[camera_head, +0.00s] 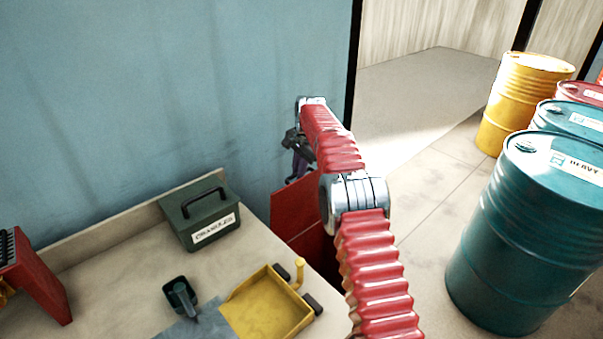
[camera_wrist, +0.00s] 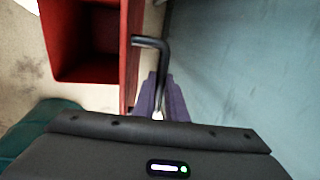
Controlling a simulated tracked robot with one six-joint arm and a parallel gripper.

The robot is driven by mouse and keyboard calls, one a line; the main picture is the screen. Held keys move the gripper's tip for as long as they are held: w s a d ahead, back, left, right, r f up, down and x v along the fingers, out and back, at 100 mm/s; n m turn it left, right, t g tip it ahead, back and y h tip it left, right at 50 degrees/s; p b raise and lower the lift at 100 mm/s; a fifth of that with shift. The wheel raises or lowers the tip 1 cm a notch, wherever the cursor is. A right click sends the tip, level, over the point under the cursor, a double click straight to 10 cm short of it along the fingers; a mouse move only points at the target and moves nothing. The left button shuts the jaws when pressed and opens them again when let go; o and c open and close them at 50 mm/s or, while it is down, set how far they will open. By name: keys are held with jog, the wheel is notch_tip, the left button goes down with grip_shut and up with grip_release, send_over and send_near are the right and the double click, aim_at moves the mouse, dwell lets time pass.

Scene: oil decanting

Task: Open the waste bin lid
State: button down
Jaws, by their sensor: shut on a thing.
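The red waste bin (camera_wrist: 62,55) is at the upper left of the wrist view, and I look into its dark red interior. Its lid (camera_wrist: 131,75) shows nearly edge-on as a narrow red panel at the bin's right side, raised off the opening. A bent black handle (camera_wrist: 162,50) sticks out from this panel. My gripper (camera_wrist: 158,98) has its purple fingers shut on the handle. In the head view, red panels of the bin (camera_head: 305,243) and lid (camera_head: 297,207) show beside the bench, partly hidden by my arm. My gripper (camera_head: 299,162) is there near the wall.
The workbench (camera_head: 110,275) holds a green box (camera_head: 205,218), a yellow tray (camera_head: 265,305) and a small dark container (camera_head: 180,295). A blue wall (camera_head: 180,90) stands close behind.

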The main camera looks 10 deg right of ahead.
jog(key=shift+a+f, duration=0.1)
jog(key=shift+a, duration=0.05)
jog(key=c, duration=1.8)
grip_release()
notch_tip(320, 180, up, 14)
jog(key=s+d, duration=0.1)
jog(key=s, duration=0.1)
jog(key=shift+d+f, duration=0.2)
jog(key=shift+d, duration=0.15)
jog(key=shift+s, duration=0.15)
